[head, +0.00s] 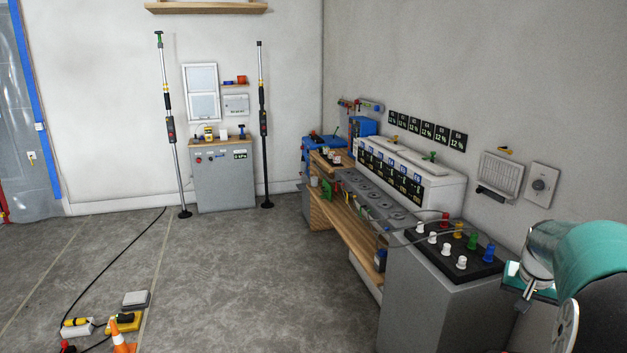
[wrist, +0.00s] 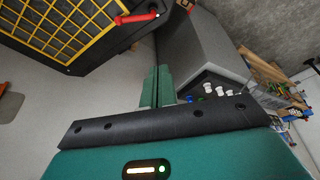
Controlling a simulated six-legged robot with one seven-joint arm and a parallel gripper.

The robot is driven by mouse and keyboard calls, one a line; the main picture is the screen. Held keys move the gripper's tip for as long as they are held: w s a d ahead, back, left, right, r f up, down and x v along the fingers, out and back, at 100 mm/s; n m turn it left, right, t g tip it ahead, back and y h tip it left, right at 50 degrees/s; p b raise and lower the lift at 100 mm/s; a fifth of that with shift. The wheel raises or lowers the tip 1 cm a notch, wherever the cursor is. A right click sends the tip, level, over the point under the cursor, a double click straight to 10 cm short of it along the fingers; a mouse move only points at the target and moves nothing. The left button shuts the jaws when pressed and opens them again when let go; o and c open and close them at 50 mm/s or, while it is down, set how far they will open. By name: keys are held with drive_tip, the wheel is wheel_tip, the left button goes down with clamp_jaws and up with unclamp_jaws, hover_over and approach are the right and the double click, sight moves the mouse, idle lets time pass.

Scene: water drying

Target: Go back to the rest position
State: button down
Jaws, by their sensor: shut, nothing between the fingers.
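My gripper (wrist: 157,88) shows in the wrist view as two green fingers side by side, pressed together with nothing between them. They point away from the teal wrist housing and touch no object that I can see. In the head view, my teal, silver and black arm is at the lower right edge, beside the grey cabinet (head: 432,302). The fingers cannot be made out clearly there.
The grey cabinet carries a black panel (head: 460,248) with several coloured knobs. A wooden bench (head: 348,218) runs behind it. A grey control box (head: 224,178) stands between two poles. An orange cone (head: 122,338) and cables lie at lower left. The middle floor is clear.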

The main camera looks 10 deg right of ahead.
drive_tip(key=s+a+r+n+t+y, duration=0.1)
drive_tip(key=a+r+n, duration=0.15)
drive_tip(key=a, duration=0.95)
drive_tip(key=s+a+r+n+t, duration=0.15)
drive_tip(key=a+r, duration=0.25)
drive_tip(key=a, duration=0.9)
drive_tip(key=s+a+f+n+y, duration=0.2)
drive_tip(key=s+a+n, duration=0.2)
drive_tip(key=s+a, duration=0.7)
drive_tip(key=a, duration=0.3)
drive_tip(key=shift+a+n, duration=0.3)
drive_tip(key=shift+n, duration=0.1)
drive_tip(key=shift+w+f, duration=0.1)
